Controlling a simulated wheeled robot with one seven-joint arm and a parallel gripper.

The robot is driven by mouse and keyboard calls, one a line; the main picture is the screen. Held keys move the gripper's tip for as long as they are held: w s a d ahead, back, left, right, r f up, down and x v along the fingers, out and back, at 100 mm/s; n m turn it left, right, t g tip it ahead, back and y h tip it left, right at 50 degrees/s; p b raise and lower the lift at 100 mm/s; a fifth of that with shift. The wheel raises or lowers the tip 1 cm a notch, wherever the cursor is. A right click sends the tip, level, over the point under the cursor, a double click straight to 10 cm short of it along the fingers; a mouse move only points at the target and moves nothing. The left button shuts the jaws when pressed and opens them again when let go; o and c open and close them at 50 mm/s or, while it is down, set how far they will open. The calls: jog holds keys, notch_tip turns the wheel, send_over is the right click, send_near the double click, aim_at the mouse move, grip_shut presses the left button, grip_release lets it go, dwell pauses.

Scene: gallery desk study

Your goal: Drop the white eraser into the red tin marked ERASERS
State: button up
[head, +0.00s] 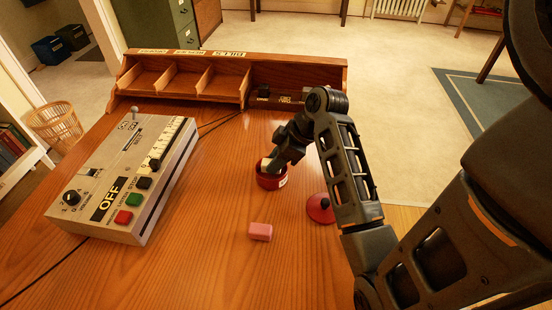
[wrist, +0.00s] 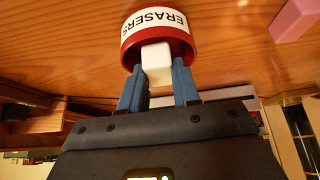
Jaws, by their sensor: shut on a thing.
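The red tin (head: 270,180) stands on the wooden desk near its middle, and its open top faces up. In the wrist view the tin (wrist: 187,44) shows a white label reading ERASERS. My gripper (wrist: 157,84) is shut on the white eraser (wrist: 156,62), which sits between the blue fingertips at the tin's mouth. In the head view my gripper (head: 272,163) is over the tin, and a small pale part of the eraser (head: 265,163) shows. I cannot tell how far the eraser is inside the rim.
A round red lid (head: 320,209) with a knob lies right of the tin. A pink eraser (head: 260,231) lies in front. A control box marked OFF (head: 125,190) is at left. A wooden pigeonhole rack (head: 300,72) lines the back.

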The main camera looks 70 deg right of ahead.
jog(key=o, duration=1.1)
jog(key=shift+r, duration=0.1)
notch_tip(320, 180, up, 5)
jog(key=p, duration=0.5)
jog(key=shift+r, duration=0.9)
